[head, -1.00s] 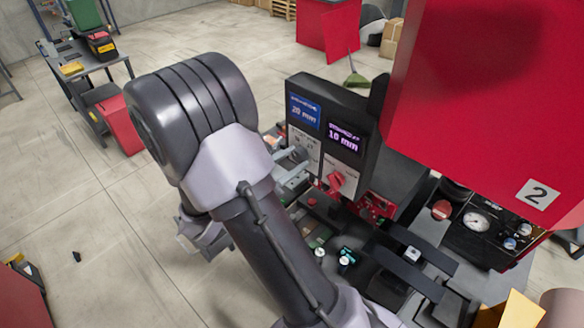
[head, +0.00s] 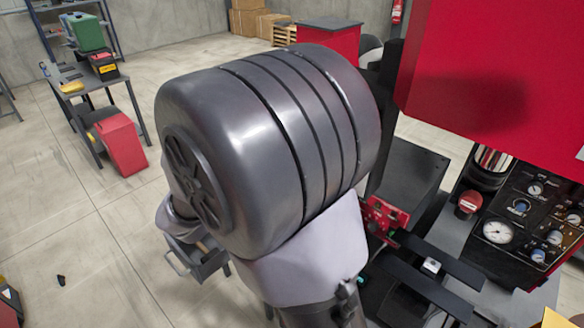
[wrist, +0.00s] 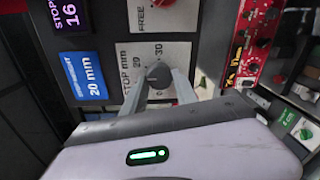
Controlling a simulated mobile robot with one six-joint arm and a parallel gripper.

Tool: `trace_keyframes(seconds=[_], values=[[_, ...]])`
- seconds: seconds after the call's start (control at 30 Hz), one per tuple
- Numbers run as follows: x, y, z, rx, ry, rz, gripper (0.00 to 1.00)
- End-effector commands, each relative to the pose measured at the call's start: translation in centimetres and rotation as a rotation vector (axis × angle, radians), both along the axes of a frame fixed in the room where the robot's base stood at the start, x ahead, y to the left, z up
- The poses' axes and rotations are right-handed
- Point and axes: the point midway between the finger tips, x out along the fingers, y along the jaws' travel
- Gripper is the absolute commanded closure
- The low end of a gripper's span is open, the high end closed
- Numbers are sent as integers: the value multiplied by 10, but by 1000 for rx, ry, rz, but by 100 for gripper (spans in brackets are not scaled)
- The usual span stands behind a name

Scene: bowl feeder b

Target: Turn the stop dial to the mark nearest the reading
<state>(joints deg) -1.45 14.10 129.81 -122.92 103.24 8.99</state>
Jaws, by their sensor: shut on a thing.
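In the wrist view my gripper (wrist: 160,84) is shut on the stop dial (wrist: 158,71), a dark grey knob on a pale plate (wrist: 184,54) lettered STOP mm. The marks 20 and 30 show beside the knob; its other marks are hidden or unclear, and I cannot tell where its pointer stands. A blue display (wrist: 88,75) reads 20 mm. A purple display (wrist: 70,14), cut off by the picture edge, shows STOP 16. In the head view my arm hides the dial, both displays and my gripper.
A red knob (wrist: 163,3) sits on the neighbouring plate marked FREE. A red block with small parts (wrist: 250,42) is to the right. In the head view a large red housing (head: 490,70) overhangs the right, above a gauge panel (head: 525,215).

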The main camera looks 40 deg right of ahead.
Motion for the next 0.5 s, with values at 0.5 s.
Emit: trace_keyframes(seconds=[0.5], values=[[-1,0,-3,30,-376,0,100]])
